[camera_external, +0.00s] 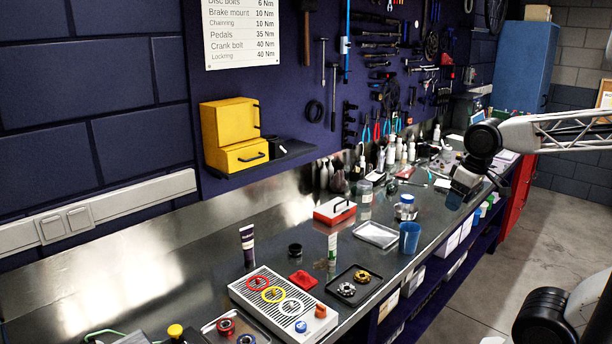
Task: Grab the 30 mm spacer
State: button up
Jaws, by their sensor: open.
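No size marking can be read, so I cannot tell which piece is the 30 mm spacer. My gripper (456,199) is open above the bench's right side, well apart from the board. Its fingers are small and dark here.
A black tray (368,293) with round parts lies right of the board. A blue cup (409,238), a clear tray (377,235), a red-and-white box (335,211) and a tube (247,246) stand behind. Bottles and tools crowd the far bench.

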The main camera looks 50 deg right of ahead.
jog(key=w+a+m+t+y, duration=0.25)
jog(key=w+a+m, duration=0.25)
jog(key=w+m, duration=0.5)
jog(key=w+a+m+t+y, duration=0.1)
jog(key=w+a+m+y, duration=0.5)
jog(key=w, duration=0.8)
jog(key=w+a+m+t+y, duration=0.2)
jog(key=w+a+m, duration=0.1)
jog(key=w+m, duration=0.75)
jog(key=n, duration=0.1)
send_near(291, 249)
jog(key=shift+w+d+f, duration=0.2)
jog(key=shift+d+f, duration=0.15)
jog(key=shift+f, duration=0.1)
jog(key=shift+x, duration=1.3)
jog(key=shift+w, duration=0.1)
jog(key=shift+x, duration=2.55)
